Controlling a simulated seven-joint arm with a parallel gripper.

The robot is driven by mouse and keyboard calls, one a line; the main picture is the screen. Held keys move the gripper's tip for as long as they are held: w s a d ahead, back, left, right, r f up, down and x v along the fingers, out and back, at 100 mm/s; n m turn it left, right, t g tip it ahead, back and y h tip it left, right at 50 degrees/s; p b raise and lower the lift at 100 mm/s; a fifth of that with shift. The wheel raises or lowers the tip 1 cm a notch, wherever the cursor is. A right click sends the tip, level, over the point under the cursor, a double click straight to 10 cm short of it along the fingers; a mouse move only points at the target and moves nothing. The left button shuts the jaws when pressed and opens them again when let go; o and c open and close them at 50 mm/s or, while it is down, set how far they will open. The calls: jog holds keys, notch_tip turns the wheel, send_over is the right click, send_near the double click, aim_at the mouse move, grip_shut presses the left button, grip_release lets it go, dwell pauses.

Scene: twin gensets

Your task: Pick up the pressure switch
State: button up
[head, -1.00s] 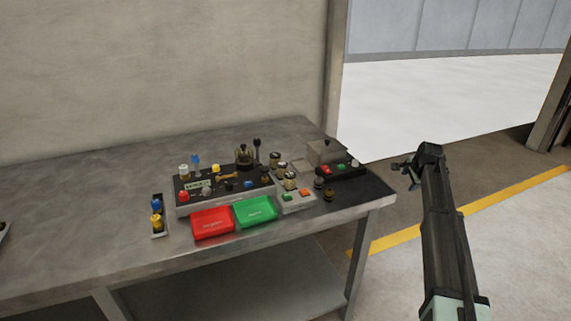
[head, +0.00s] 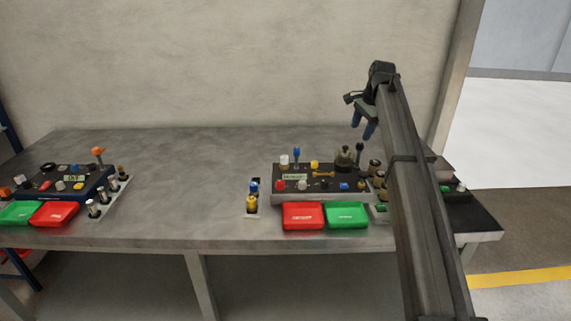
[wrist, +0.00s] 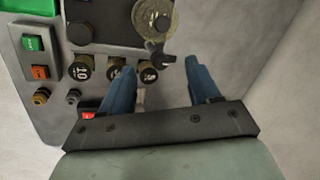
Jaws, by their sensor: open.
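My gripper (head: 362,127) is open and empty, its blue fingers pointing down above the back right part of the right-hand genset panel (head: 278,198). In the wrist view the two fingers of my gripper (wrist: 160,66) are spread apart over a row of dark round knobs with white numbers (wrist: 83,67). A round yellowish part with a black knob (wrist: 150,14) lies just beyond the fingertips; a dark round fitting with a post (head: 346,157) shows at the panel's back in the head view. I cannot tell which part is the pressure switch.
A red box (head: 303,216) and a green box (head: 347,215) lie before the panel. A small holder with blue and yellow parts (head: 253,200) is left of it. A second panel (head: 78,186) stands far left. The bench middle (head: 190,180) is clear. My arm hides the bench's right part.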

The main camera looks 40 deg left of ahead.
jog(key=s+a+r+h, duration=0.1)
jog(key=s+a+r, duration=0.1)
jog(key=s+a, duration=0.95)
jog(key=g+h, duration=0.1)
jog(key=h, duration=0.1)
send_over(284, 157)
jog(key=f, duration=0.9)
jog(key=shift+a+f, duration=0.35)
jog(key=shift+f, duration=0.05)
jog(key=shift+d+f, duration=0.15)
jog(key=shift+f, duration=1.15)
jog(key=shift+d+f, duration=0.15)
jog(key=shift+f, duration=1.15)
grip_shut()
